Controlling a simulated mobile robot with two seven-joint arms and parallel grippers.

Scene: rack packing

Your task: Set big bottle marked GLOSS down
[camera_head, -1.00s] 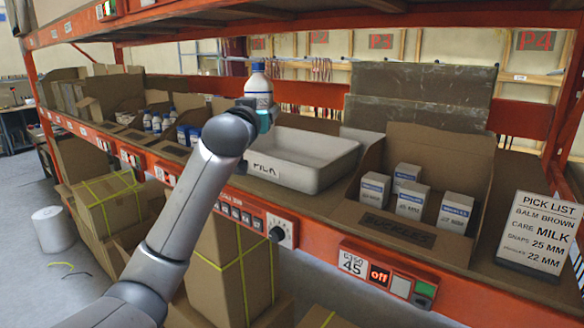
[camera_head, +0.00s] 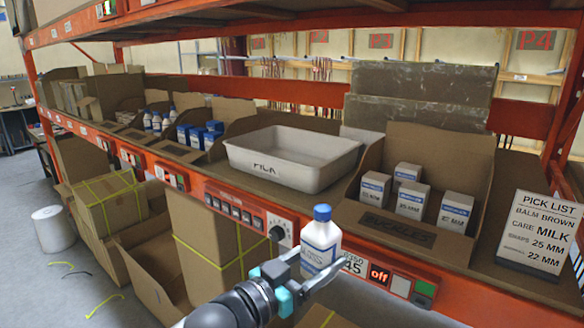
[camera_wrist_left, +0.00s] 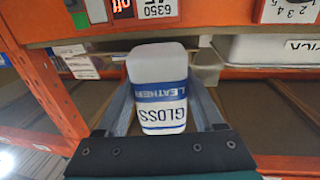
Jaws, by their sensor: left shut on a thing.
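The big bottle marked GLOSS (camera_head: 320,244) is white with a blue cap and a blue label band. My left gripper (camera_head: 308,272) is shut on it and holds it upright in front of the shelf's orange edge, off any surface. In the left wrist view the bottle (camera_wrist_left: 160,90) sits between the two fingers (camera_wrist_left: 160,112), its GLOSS label upside down in the picture. My right gripper is not in view.
A white tray (camera_head: 250,160) stands on the shelf behind the bottle. A cardboard bin marked BUCKLES (camera_head: 395,228) holds several small boxes at its right. The pick list sign (camera_head: 541,235) stands further right. The orange beam (camera_head: 240,190) carries displays and switches.

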